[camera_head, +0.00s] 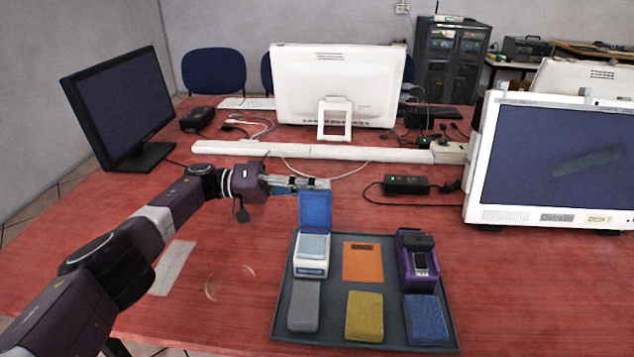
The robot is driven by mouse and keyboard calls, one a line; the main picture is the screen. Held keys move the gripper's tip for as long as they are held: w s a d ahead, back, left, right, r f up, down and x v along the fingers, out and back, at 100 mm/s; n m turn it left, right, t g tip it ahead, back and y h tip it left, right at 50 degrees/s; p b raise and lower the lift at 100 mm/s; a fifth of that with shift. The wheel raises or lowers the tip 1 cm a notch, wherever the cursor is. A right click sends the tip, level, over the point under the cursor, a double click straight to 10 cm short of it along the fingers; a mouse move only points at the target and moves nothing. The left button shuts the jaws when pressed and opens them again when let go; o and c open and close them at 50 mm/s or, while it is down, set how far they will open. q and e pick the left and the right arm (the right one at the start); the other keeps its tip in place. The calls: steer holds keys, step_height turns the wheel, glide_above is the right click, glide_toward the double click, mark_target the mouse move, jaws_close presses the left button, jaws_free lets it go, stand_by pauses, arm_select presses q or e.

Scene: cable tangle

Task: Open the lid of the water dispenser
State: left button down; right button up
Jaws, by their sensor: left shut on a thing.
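The water dispenser (311,266) is a small white box with a pale grey-blue top, standing in the back left of a dark tray (393,344). Its blue lid (315,212) stands raised, about upright, at the back of the box. My left gripper (322,184) comes in from the left and is shut on the top edge of the lid. The fingers hide part of that edge. My right gripper is not in view.
The tray also holds an orange card (363,262), a purple device (417,262), and grey (304,306), yellow (364,317) and blue (426,319) blocks. A black power adapter (406,185) and white cable trunking (310,151) lie behind. Monitors stand around the red table (540,290).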

arm_select(q)
steer(key=shift+s+f+n, duration=0.15)
steer(key=shift+f+n, duration=0.15)
steer(key=shift+f, duration=0.55)
steer(key=c, duration=2.1)
jaws_free()
step_height(320, 180, up, 11)
steer(key=shift+a+f, duration=0.1)
